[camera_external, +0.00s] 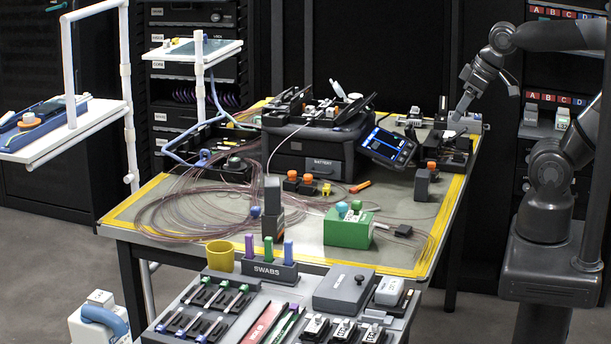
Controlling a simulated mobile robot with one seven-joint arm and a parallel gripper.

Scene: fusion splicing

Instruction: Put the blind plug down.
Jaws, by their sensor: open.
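My gripper (458,115) reaches down from the upper right to the back right corner of the table (400,207). Its tips are at or just above a dark device (450,142) with a grey block beside it. The gripper is open. I cannot pick out the blind plug for certain; it may be too small to see or hidden by the fingers or the device. Whether the fingertips touch anything is not clear from this distance.
A black splicer case (318,152) and a tilted blue screen (388,146) stand left of my gripper. A green box (347,229), coiled fibre (170,208) and a yellow cup (220,255) lie nearer. A front tray (262,299) holds swabs and tools.

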